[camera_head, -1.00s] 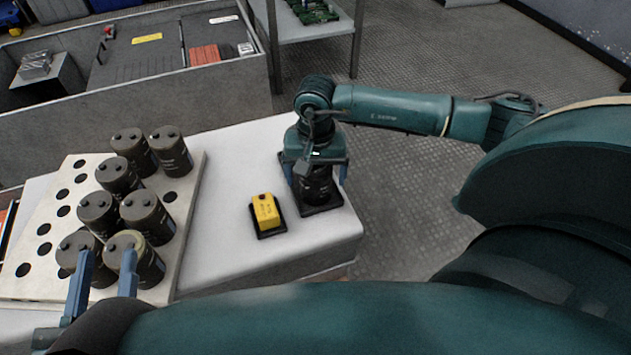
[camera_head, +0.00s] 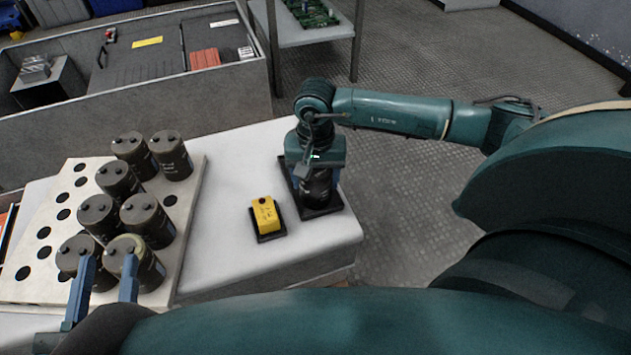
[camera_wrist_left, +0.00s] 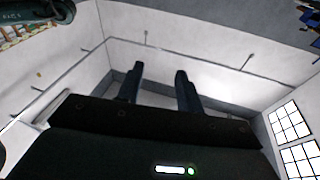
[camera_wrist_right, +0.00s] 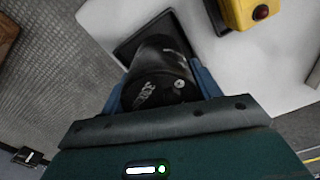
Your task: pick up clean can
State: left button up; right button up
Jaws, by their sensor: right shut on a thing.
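A dark can (camera_head: 317,188) stands upright on a black square tray (camera_head: 322,209) near the table's right edge. My right gripper (camera_head: 315,172) is over it from above, shut on it. In the right wrist view the can (camera_wrist_right: 160,80) sits between the blue fingers, its top showing a marking. Several other dark cans stand on the white board with holes (camera_head: 40,205), one of them with a yellowish rim (camera_head: 125,249). My left gripper (camera_head: 105,278) is open, its fingers apart in front of the nearest cans. The left wrist view shows the fingers (camera_wrist_left: 158,90) spread and empty.
A yellow box (camera_head: 265,216) on a small black base is beside the tray, to its left. The white table (camera_head: 225,180) is clear between board and box. A grey walled bin (camera_head: 130,115) and a shelf with a green circuit board (camera_head: 314,12) stand behind.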

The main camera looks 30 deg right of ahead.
jog(key=shift+r, duration=0.1)
jog(key=shift+r, duration=0.25)
notch_tip(320, 180, up, 5)
jog(key=shift+w+f+p, duration=0.1)
jog(key=shift+f+p, duration=0.1)
jog(key=shift+p, duration=0.8)
jog(key=shift+r+p, duration=0.65)
jog(key=shift+r, duration=1.75)
pick_arm(q)
jog(key=shift+s+a+m+y, duration=0.1)
jog(key=shift+a+m+y, duration=0.2)
jog(key=shift+a, duration=0.05)
